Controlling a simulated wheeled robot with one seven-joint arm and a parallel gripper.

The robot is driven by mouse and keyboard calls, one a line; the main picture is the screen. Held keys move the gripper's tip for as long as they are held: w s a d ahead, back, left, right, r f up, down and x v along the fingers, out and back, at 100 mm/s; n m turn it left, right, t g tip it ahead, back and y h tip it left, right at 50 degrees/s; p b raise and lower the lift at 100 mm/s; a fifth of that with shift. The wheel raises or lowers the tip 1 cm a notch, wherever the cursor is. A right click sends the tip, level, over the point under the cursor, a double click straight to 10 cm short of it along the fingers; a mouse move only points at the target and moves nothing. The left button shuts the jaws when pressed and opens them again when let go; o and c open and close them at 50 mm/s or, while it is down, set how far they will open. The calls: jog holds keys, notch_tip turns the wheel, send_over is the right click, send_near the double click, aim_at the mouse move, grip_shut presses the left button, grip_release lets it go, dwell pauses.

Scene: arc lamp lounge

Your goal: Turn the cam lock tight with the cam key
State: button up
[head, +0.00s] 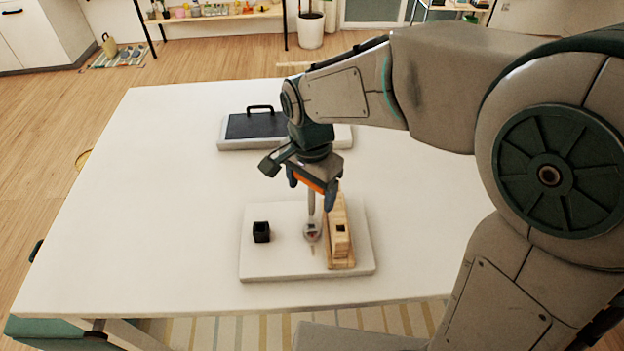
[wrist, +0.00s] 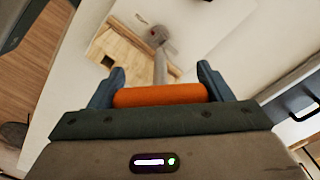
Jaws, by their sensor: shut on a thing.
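My gripper (head: 311,189) is over the right part of a white board. It is shut on the orange handle of the cam key (head: 314,182), which also lies across between the fingers in the wrist view (wrist: 160,95).
A small black open holder (head: 261,232) stands at the left on the white board (head: 275,265). A dark panel with a handle (head: 250,127) lies on a pale base behind my gripper. The left of the white table (head: 160,200) is clear.

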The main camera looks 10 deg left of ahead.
aim_at(313, 210)
jog(key=n, duration=0.6)
jog(key=shift+d+n, duration=0.15)
jog(key=shift+n, duration=0.25)
jog(key=n, duration=0.6)
jog(key=shift+p, duration=0.3)
jog(key=n+p, duration=0.1)
jog(key=n, duration=0.6)
jog(key=shift+w+d, duration=0.1)
jog(key=n+p, duration=0.2)
jog(key=n, duration=0.4)
jog(key=shift+r+n, duration=0.1)
jog(key=shift+n, duration=0.2)
jog(key=shift+f+b, duration=1.45)
jog(key=shift+f, duration=0.6)
jog(key=shift+f+b, duration=0.65)
jog(key=shift+f, duration=0.3)
